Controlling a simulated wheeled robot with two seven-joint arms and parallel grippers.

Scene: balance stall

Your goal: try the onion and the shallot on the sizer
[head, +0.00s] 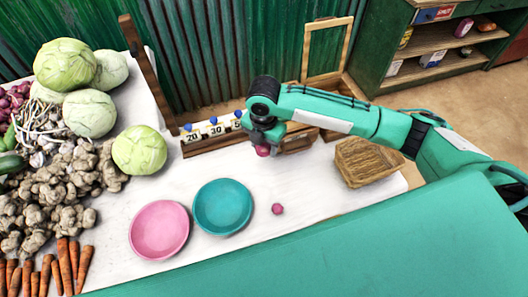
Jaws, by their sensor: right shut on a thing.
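My right gripper (263,142) is shut on a pink-red bulb (263,151), of which only the lower part shows below the fingers. I cannot tell whether it is the onion or the shallot. A second small pink-red bulb (277,209) lies on the white table, right of the teal plate. The sizer (192,149) is a long board at the table's back edge with number labels such as 70 and 30 and blue knobs on top. My right gripper is at its right part and hides some of it. My left gripper is not in view.
A pink plate (159,230) and a teal plate (222,207) stand empty at the front. A wicker basket (368,162) is at the right end. Cabbages (139,150), ginger (60,190) and carrots (67,262) crowd the left.

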